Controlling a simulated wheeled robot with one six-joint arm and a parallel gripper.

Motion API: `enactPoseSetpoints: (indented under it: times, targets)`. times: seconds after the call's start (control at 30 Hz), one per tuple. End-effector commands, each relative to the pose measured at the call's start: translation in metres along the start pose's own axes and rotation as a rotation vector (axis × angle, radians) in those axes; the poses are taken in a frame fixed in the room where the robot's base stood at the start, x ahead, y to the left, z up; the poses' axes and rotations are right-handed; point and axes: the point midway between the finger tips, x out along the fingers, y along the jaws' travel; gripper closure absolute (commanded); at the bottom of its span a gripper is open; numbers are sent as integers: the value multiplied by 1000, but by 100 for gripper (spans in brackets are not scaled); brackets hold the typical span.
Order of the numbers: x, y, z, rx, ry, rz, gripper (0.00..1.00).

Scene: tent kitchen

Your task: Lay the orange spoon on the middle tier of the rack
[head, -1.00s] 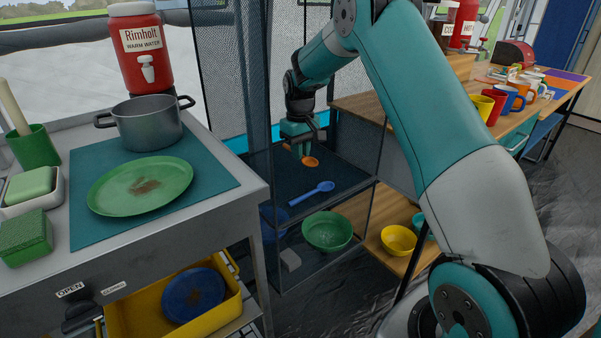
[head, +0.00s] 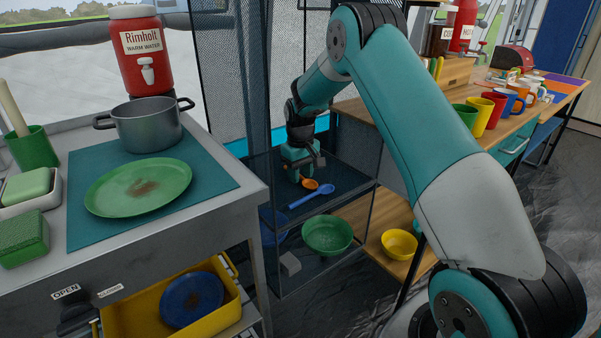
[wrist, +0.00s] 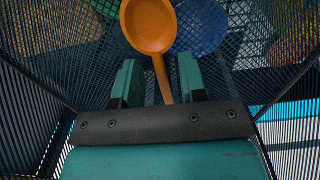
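The orange spoon (head: 311,184) lies on the upper visible mesh shelf (head: 268,172) of the dark rack, beside a blue spoon (head: 310,196). Which tier this counts as is hard to tell. My gripper (head: 305,178) is low over this shelf, at the orange spoon's handle. In the wrist view, the orange spoon (wrist: 150,25) has its bowl pointing away from me. Its handle runs between the two fingers of my gripper (wrist: 160,82), with a gap on each side. The fingers look open. The handle's end is hidden behind the gripper body.
The counter (head: 225,215) with a green plate (head: 138,187) is at left; a wooden table with mugs (head: 497,105) is at right.

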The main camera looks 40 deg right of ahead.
Motion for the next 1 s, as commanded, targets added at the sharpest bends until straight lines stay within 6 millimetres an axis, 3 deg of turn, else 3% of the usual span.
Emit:
enactPoseSetpoints:
  times: [0.23,0.37,0.8,1.0]
  targets:
    - [-1,0,0,0,1,0,62]
    - [-13,0,-1,0,3,1,62]
    - [-102,0,-1,0,3,1,62]
    - [-121,0,0,0,1,0,62]
